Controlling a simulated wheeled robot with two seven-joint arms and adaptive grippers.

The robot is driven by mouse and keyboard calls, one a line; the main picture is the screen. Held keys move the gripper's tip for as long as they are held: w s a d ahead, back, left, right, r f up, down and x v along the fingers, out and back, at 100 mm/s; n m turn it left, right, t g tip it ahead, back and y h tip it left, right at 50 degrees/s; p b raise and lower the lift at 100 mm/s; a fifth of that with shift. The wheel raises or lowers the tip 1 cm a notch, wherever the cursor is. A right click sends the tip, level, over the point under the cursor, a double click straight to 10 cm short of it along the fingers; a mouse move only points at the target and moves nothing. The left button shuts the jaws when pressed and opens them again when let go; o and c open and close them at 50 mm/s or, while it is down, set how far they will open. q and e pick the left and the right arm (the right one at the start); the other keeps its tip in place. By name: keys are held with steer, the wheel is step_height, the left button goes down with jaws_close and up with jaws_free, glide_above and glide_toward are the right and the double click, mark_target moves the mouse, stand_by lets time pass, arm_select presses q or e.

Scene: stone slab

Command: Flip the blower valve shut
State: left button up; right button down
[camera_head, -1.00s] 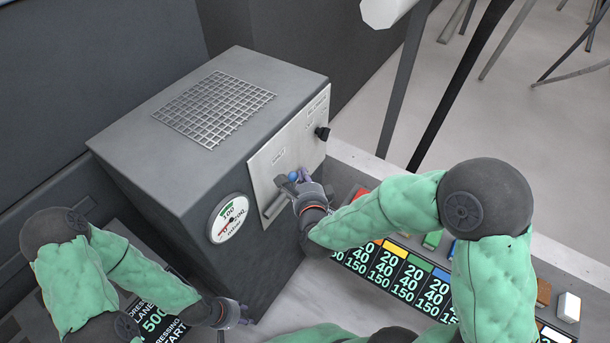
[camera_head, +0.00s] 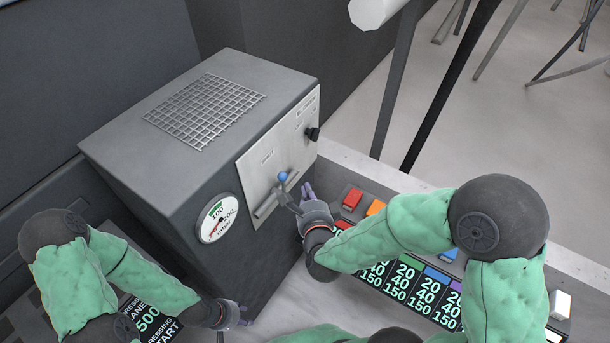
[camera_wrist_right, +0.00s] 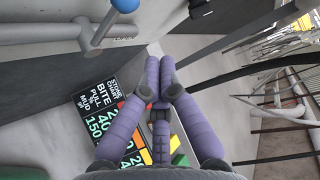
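The blower is a grey box with a light metal front panel (camera_head: 262,160).
A round gauge (camera_head: 219,218) and a black knob (camera_head: 312,134) are on the box front. A sloped chart board (camera_head: 410,285) with coloured blocks lies right of the box. A dark leg (camera_head: 445,90) stands behind.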

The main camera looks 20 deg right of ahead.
steer(key=shift+s+a+f, duration=0.1)
steer(key=shift+s+a, duration=0.05)
steer(key=shift+s, duration=0.35)
steer(key=shift+s+a+f, duration=0.1)
steer(key=shift+s, duration=0.4)
steer(key=s+a+f+n+g+y+p, duration=0.1)
steer(key=a+f+n+g+y, duration=0.15)
steer(key=f+n, duration=0.4)
steer(key=s+a+f+n+g+y, duration=0.1)
steer(key=f+n+g, duration=0.3)
steer(key=f, duration=0.5)
steer(key=s+a+f+n+g+y, duration=0.3)
steer(key=s+f+n+g, duration=0.4)
steer(key=s+f+n, duration=0.3)
step_height(320, 180, down, 4)
steer(key=s, duration=0.3)
steer(key=shift+a+r+g+p, duration=0.15)
steer(key=shift+r+g+p, duration=0.1)
steer(key=shift+g+p, duration=0.1)
steer(key=shift+w, duration=0.1)
